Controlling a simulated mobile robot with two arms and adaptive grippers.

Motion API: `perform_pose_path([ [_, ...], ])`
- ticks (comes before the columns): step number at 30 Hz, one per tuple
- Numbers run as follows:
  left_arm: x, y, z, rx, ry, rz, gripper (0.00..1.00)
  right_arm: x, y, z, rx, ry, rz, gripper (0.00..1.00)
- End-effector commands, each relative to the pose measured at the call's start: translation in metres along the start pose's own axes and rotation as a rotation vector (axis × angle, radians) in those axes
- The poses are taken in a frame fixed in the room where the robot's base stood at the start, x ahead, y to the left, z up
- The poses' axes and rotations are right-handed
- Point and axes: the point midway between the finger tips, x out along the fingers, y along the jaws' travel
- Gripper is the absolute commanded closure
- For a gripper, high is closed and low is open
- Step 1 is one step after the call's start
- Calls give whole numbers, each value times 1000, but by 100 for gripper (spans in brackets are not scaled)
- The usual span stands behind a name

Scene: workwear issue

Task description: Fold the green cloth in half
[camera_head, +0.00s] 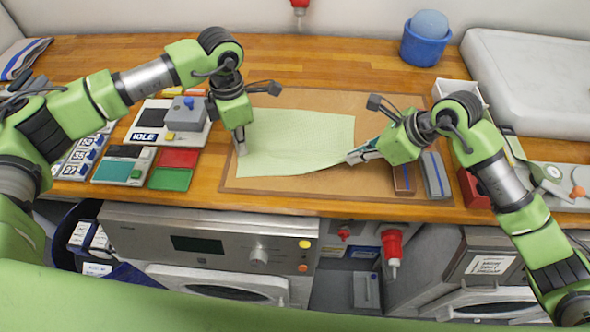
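The light green cloth (298,138) lies spread flat on a brown board (385,108) on the wooden counter. My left gripper (241,149) points down at the cloth's left edge; its fingertips look close together there. My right gripper (353,157) reaches in from the right at the cloth's front right corner. Its fingertips meet the cloth's edge, and the edge near them looks slightly raised. I cannot tell for sure whether either gripper pinches the fabric.
Left of the board are a grey device marked IDLE (150,137), a red pad (180,157) and a green pad (170,179). A blue bucket (424,45) stands behind. The board's back strip is clear.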

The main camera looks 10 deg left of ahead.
Motion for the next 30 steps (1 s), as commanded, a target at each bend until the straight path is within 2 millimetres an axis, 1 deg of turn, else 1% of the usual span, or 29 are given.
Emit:
perform_pose_path([
  [7, 0, 0, 0, 0, 0, 0, 100, 0, 0, 0, 0, -1, 0, 100],
  [8, 0, 0, 0, 0, 0, 0, 96, 0, 0, 0, 0, -1, 0, 100],
  [9, 0, 0, 0, 0, 0, 0, 86, 0, 0, 0, 0, -1, 0, 100],
  [11, 0, 0, 0, 0, 0, 0, 70, 0, 0, 0, 0, -1, 0, 100],
  [12, 0, 0, 0, 0, 0, 0, 60, 0, 0, 0, 0, -1, 0, 100],
  [13, 0, 0, 0, 0, 0, 0, 58, 0, 0, 0, 0, -1, 0, 100],
  [20, 0, 0, 0, 0, 0, 0, 58, 0, 0, 0, 0, -1, 0, 100],
  [21, -1, 0, 0, 0, 0, 0, 66, 0, 0, 0, 0, -1, 0, 100],
  [22, -3, 0, 0, -2, -1, 0, 69, 0, 0, 0, 0, -1, 0, 100],
  [23, -7, -1, 1, -7, -3, 1, 69, 0, 0, 1, 0, -1, 0, 100],
  [27, -42, -12, 2, -60, -6, 2, 69, 0, 0, 1, 0, -1, 0, 100],
  [30, -59, -18, 1, -91, -3, 1, 69, 0, 0, 0, 0, -1, 0, 100],
])
